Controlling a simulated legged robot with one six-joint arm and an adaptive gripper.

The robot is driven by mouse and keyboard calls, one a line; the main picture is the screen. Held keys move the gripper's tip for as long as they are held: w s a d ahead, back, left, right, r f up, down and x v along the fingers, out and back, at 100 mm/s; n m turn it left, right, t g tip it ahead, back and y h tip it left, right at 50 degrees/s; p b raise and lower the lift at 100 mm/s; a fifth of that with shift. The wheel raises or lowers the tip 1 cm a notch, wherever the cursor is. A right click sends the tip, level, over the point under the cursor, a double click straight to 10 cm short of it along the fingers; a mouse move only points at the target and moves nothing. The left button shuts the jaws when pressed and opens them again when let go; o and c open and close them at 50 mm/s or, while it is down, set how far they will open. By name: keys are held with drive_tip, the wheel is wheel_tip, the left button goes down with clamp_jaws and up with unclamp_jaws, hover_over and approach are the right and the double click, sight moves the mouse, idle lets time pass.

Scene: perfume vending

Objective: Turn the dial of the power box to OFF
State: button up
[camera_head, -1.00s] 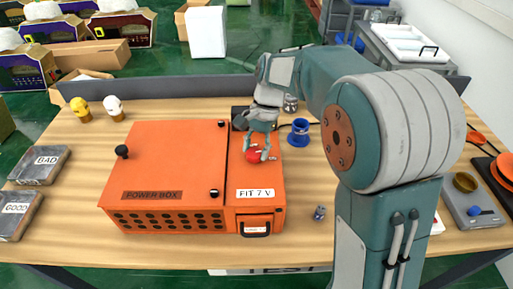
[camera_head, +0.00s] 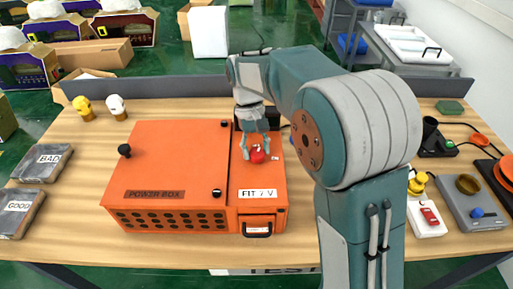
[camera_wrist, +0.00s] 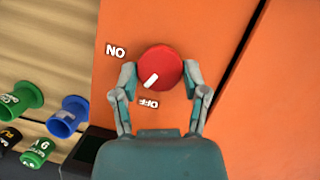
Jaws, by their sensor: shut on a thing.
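The orange power box (camera_head: 165,165) sits on the wooden table, with a red dial (camera_head: 258,154) on the top of its right section. In the wrist view the red dial (camera_wrist: 163,62) has a white mark pointing to the lower left, between the "NO" label (camera_wrist: 115,50) and the "OFF" label (camera_wrist: 148,102), closer to "OFF". The labels appear turned round. My gripper (camera_head: 257,157) reaches down over the box. In the wrist view my gripper (camera_wrist: 160,82) has one finger on each side of the dial, shut on it.
Several spools, including a blue one (camera_wrist: 68,116) and a green one (camera_wrist: 22,98), stand beside the box in the wrist view. Grey blocks marked BAD (camera_head: 42,163) and GOOD (camera_head: 16,212) lie at the left. A grey device (camera_head: 468,203) is at the right. The front table strip is clear.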

drive_tip(key=n, duration=0.2)
drive_tip(key=n+t+h, duration=0.1)
drive_tip(key=n, duration=0.1)
drive_tip(key=shift+s+a+f+n+h, duration=0.1)
drive_tip(key=shift+s+a+n+h, duration=0.05)
drive_tip(key=shift+n+h, duration=0.2)
drive_tip(key=shift+n, duration=0.25)
drive_tip(key=o, duration=1.2)
drive_tip(key=shift+c, duration=0.2)
drive_tip(key=v, duration=1.2)
